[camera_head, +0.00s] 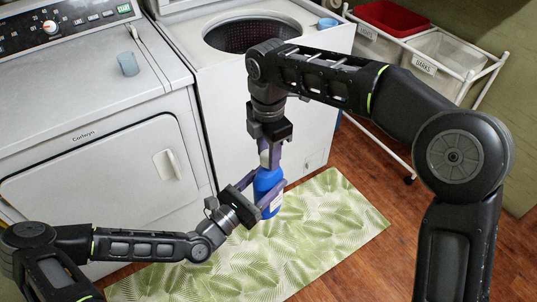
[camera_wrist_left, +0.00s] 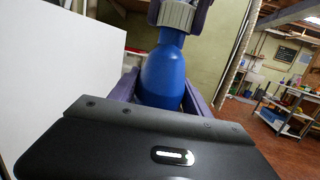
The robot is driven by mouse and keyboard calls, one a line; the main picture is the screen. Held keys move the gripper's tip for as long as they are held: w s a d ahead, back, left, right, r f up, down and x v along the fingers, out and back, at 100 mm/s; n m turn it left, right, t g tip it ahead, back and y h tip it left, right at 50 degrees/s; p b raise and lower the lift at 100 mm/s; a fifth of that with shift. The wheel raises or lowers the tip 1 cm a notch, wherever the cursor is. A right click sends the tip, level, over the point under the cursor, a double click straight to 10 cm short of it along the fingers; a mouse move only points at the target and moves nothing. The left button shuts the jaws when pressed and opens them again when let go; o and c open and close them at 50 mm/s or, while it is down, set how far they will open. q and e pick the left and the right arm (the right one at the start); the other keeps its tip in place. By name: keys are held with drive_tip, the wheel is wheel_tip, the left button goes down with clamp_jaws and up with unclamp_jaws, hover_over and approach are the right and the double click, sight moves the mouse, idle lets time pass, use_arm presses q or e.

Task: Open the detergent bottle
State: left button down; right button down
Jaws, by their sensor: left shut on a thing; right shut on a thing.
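The detergent bottle (camera_head: 268,184) is blue and upright, held in the air in front of the washer. It also shows large in the left wrist view (camera_wrist_left: 163,78). Its cap (camera_wrist_left: 177,14) is light grey and ribbed, at the top of the neck; a pale bit of the cap shows in the head view (camera_head: 264,158). My left gripper (camera_head: 258,190) comes from the left and is shut on the bottle's body. My right gripper (camera_head: 270,152) points down from above and is shut on the cap. Its fingers partly hide the cap in the head view.
A dryer (camera_head: 90,150) stands at left with a small blue-grey cup (camera_head: 128,64) on top. An open top-load washer (camera_head: 203,22) stands behind the bottle. A laundry cart (camera_head: 445,50) with a red basket (camera_head: 392,17) is at back right. A green leaf-pattern mat (camera_head: 330,215) lies on the wood floor.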

use_arm(q)
drive_tip(key=shift+r, duration=0.1)
use_arm(e)
drive_tip(key=shift+r, duration=0.5)
drive_tip(key=shift+r, duration=2)
use_arm(q)
drive_tip(key=shift+r, duration=0.1)
use_arm(e)
drive_tip(key=shift+d, duration=0.1)
